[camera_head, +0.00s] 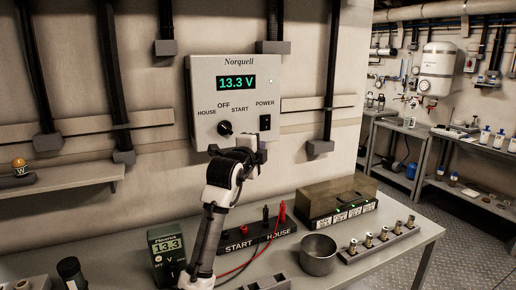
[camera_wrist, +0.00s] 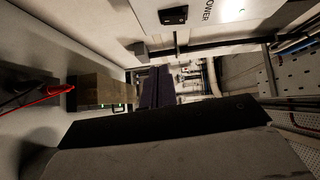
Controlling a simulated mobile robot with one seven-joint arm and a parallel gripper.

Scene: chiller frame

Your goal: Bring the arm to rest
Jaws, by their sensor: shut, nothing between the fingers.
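The panel's display reads 13.3 V, with a black knob (camera_head: 225,128) and a power switch (camera_head: 265,123) beneath. The switch also shows at the top of the wrist view (camera_wrist: 174,15).
Open floor (camera_head: 470,255) lies right.

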